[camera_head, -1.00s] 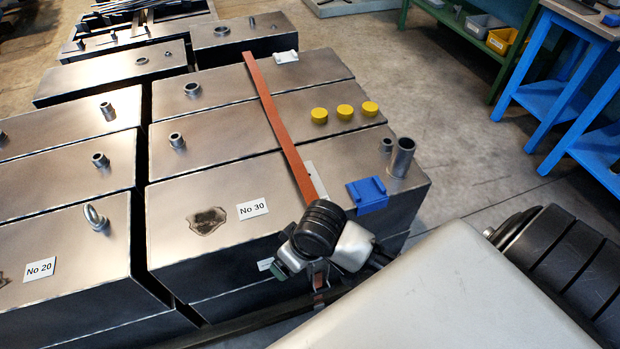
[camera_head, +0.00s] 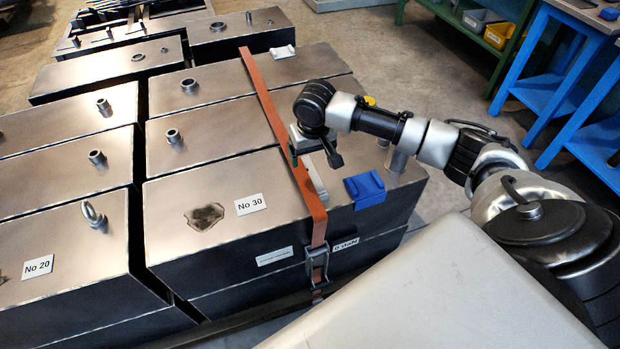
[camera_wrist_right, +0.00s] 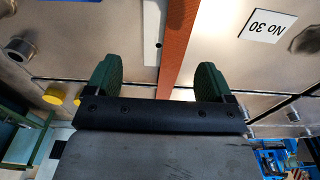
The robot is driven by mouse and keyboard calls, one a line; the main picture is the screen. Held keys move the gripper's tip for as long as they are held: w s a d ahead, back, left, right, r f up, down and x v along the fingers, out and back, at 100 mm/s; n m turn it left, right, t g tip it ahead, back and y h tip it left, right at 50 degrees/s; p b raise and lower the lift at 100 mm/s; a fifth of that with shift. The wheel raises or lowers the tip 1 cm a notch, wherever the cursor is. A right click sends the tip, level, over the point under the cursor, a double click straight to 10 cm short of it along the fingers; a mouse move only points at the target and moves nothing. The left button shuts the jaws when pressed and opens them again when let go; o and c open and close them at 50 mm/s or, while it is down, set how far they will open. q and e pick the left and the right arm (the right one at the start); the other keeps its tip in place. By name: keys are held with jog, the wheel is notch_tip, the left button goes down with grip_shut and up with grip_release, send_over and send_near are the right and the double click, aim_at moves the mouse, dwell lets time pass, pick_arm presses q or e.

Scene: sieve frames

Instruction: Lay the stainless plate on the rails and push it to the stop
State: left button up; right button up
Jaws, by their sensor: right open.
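I cannot make out a stainless plate, rails or a stop in either view. My right gripper (camera_head: 315,156) is over the top of the box marked No 30, above the orange strap (camera_head: 262,90). It is open and empty. In the right wrist view its two green fingers (camera_wrist_right: 158,76) stand apart, with the strap (camera_wrist_right: 178,45) and a pale strip (camera_wrist_right: 152,35) with a hole seen beyond them. I cannot tell how high the fingers are above the box. My left gripper is not in view.
Steel boxes with short pipe stubs fill the left and middle, with narrow gaps between them. A blue block (camera_head: 366,190) lies on the No 30 box (camera_head: 185,180). A buckle (camera_head: 317,262) hangs at its front. Blue benches (camera_head: 545,90) stand right; floor between is clear.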

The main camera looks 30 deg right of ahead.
send_over(310, 176)
jog(key=f, duration=0.4)
jog(key=shift+s+a, duration=0.2)
jog(key=shift+s, duration=0.2)
notch_tip(310, 176, down, 5)
jog(key=shift+w+d+r+b, duration=0.1)
jog(key=shift+w+r+b, duration=0.1)
jog(key=shift+b, duration=0.5)
jog(key=shift+f, duration=0.2)
grip_shut()
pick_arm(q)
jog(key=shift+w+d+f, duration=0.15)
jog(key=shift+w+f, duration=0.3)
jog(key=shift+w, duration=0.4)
pick_arm(e)
jog(key=shift+w+r, duration=0.1)
